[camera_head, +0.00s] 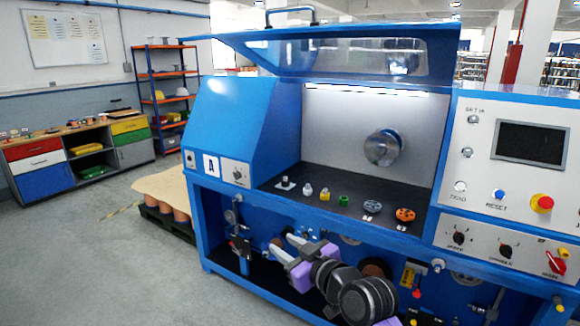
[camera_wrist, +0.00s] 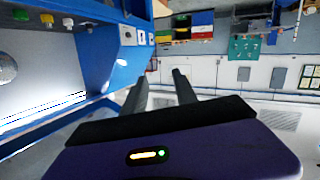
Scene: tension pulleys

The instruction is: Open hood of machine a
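Machine A (camera_head: 230,118) is a blue machine with an "A" label on its front left. Its hood (camera_head: 345,62), a blue frame with a clear window, is raised above the work space, and the front stands open. The hood's handle (camera_head: 291,16) is a dark bar at the top edge. My gripper (camera_head: 284,247) is low in front of the machine, below the deck and well below the handle. In the wrist view my gripper (camera_wrist: 159,76) has its two fingers apart with nothing between them. The hood is not clearly identifiable in the wrist view.
Inside, a metal spindle (camera_head: 383,147) sticks out of the back wall, and several small parts, including an orange one (camera_head: 405,215), stand on the black deck. A control panel (camera_head: 513,165) is at the right. A pallet (camera_head: 165,218) stands left of the machine. Floor at the left is clear.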

